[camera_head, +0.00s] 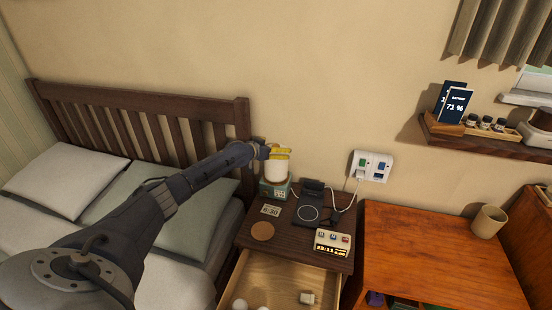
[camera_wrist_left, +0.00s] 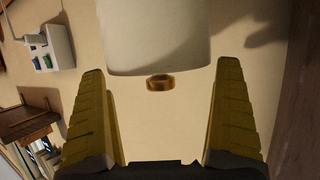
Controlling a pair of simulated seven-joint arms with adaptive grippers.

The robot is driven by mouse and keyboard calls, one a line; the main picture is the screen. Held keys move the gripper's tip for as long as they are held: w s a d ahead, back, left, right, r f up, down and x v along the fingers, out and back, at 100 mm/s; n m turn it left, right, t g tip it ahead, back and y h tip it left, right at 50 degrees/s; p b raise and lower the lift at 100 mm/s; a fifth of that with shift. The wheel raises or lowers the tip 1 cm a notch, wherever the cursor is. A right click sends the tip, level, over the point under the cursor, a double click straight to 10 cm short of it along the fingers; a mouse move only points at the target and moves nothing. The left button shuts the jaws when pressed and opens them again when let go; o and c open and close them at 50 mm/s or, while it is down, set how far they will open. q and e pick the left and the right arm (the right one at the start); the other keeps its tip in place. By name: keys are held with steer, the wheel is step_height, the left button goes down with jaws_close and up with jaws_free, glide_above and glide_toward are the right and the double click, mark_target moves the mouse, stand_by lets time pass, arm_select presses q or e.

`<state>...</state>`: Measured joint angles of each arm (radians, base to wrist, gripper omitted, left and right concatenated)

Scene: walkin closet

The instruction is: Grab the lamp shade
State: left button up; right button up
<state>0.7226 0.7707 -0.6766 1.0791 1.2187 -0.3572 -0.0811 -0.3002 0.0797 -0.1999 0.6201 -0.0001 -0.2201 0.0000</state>
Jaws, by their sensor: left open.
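The white lamp shade (camera_head: 276,171) stands on a small green base (camera_head: 275,189) at the back left of the nightstand. In the left wrist view the pale shade (camera_wrist_left: 155,35) fills the upper middle, with a small brass knob (camera_wrist_left: 160,83) at its near end. My left gripper (camera_head: 278,152) reaches in from the left at the top of the shade. Its two yellow fingers (camera_wrist_left: 160,110) are spread apart on either side of the knob, with nothing held between them. The wrist view does not clearly show whether the fingertips touch the shade. My right gripper is not seen.
The wooden headboard (camera_head: 245,120) stands close left of the shade. A wall outlet (camera_head: 372,166) is at right.

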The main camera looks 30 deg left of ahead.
arm_select(q)
steer(key=shift+r, duration=0.1)
jaws_close()
stand_by(0.7)
